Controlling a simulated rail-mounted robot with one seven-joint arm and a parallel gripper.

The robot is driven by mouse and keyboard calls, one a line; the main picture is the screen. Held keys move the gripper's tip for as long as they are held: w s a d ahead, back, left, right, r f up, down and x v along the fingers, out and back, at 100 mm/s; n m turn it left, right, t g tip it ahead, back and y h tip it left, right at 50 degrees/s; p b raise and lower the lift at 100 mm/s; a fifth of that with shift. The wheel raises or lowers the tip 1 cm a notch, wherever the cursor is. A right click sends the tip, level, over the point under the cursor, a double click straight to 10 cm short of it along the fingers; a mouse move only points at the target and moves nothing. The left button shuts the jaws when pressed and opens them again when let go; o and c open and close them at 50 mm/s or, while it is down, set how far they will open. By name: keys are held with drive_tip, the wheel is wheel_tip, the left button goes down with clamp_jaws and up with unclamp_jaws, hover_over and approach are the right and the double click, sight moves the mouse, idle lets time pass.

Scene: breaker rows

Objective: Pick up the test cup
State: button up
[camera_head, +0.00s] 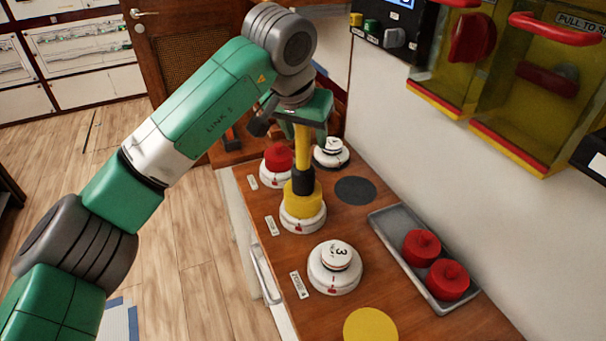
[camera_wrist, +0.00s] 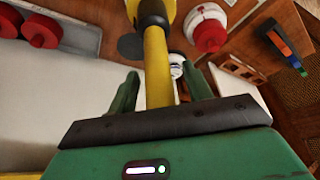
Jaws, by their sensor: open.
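The test cup, as I take it, is the yellow cup (camera_head: 304,200) with a black collar and an upright yellow handle (camera_head: 302,145). It sits on the white round base in the middle of the wooden counter's left row. My gripper (camera_head: 299,125) is at the upper part of the handle, with its jaws open. In the wrist view the handle (camera_wrist: 157,70) runs between the two green fingers of my gripper (camera_wrist: 163,84), with visible gaps beside it. The black collar (camera_wrist: 152,14) shows at the top edge there.
A red-capped base (camera_head: 278,160) and an uncapped white base (camera_head: 331,152) stand behind the cup. Base 3 (camera_head: 336,257) is in front. A grey tray (camera_head: 391,236) with two red caps lies right. Boxes with red handles (camera_head: 545,85) hang on the right wall.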

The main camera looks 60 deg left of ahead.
clamp_jaws()
idle(0.4)
